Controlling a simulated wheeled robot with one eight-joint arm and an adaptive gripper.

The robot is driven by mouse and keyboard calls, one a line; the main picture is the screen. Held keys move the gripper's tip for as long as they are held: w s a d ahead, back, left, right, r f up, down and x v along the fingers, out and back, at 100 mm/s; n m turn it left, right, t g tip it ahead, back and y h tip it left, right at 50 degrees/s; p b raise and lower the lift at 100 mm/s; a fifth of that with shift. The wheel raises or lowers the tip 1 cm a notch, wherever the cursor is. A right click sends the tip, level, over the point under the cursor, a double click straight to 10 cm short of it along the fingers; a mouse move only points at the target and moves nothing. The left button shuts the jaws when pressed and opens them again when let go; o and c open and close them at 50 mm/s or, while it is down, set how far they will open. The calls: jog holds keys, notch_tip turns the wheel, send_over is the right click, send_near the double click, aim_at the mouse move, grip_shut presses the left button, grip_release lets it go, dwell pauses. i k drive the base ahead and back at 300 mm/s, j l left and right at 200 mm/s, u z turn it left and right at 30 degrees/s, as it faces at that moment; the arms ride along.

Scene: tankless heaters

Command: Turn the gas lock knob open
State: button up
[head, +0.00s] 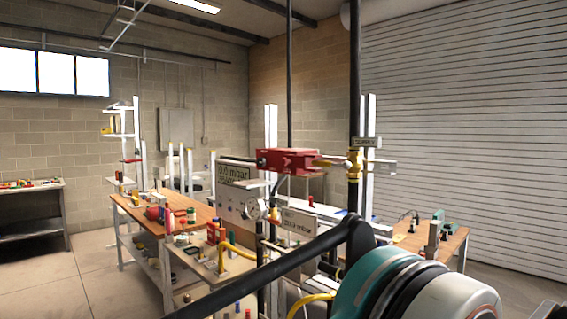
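A red blocky piece (290,161), which looks like the gas lock knob or its handle, extends level to the left of a brass valve (356,165). The valve sits on a vertical black pipe (355,90), with a small label plate (366,142) by it. I cannot tell from this view whether the valve is open or closed. A teal and white rounded joint, which looks like part of my arm, fills the lower right. My gripper is not visible, so its place relative to the valve is hidden.
A wooden-topped bench (135,207) holds many small items. A dark bar (270,272) crosses the foreground. Bare floor (70,280) lies at lower left.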

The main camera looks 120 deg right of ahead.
aim_at(261, 161)
jog(key=z, duration=4.15)
